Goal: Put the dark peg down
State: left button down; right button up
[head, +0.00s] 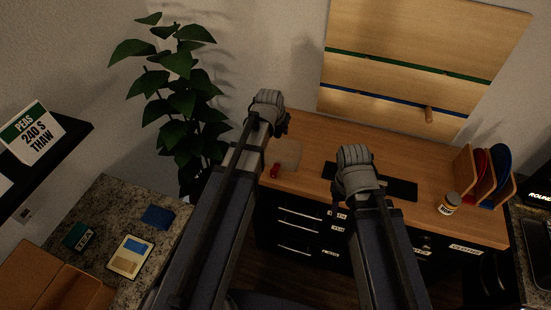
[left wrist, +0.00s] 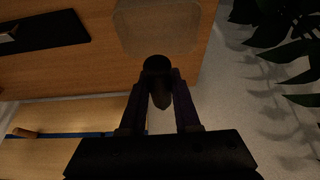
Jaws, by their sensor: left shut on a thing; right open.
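The dark peg (left wrist: 157,68) is held between the two fingers of my left gripper (left wrist: 160,92) in the left wrist view, its round end towards the camera's far side. In the head view my left gripper (head: 270,108) is over the back left of the wooden desk, and its wrist hides the peg. A pale translucent tray (head: 291,152) lies on the desk just below it; it also shows in the left wrist view (left wrist: 158,28), beyond the peg. My right gripper (head: 357,165) is over the desk near the black mat (head: 401,188), its fingers largely hidden.
A red object (head: 275,171) is at the desk's left edge. A jar (head: 448,204) and a rack with red and blue items (head: 487,175) stand right. A wooden board (head: 415,60) with a light peg (head: 428,114) is behind. A plant (head: 180,95) stands left.

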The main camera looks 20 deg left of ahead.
pick_arm(q)
notch_tip(320, 180, down, 6)
jog(key=b, duration=0.5)
jog(key=shift+b, duration=0.3)
notch_tip(320, 180, down, 4)
jog(key=b, duration=0.3)
jog(key=shift+r, duration=0.2)
jog(key=shift+f+b, duration=0.55)
jog(key=shift+b, duration=0.25)
jog(key=shift+f, duration=0.1)
jog(key=c, duration=0.6)
grip_release()
jog(key=shift+c, duration=0.2)
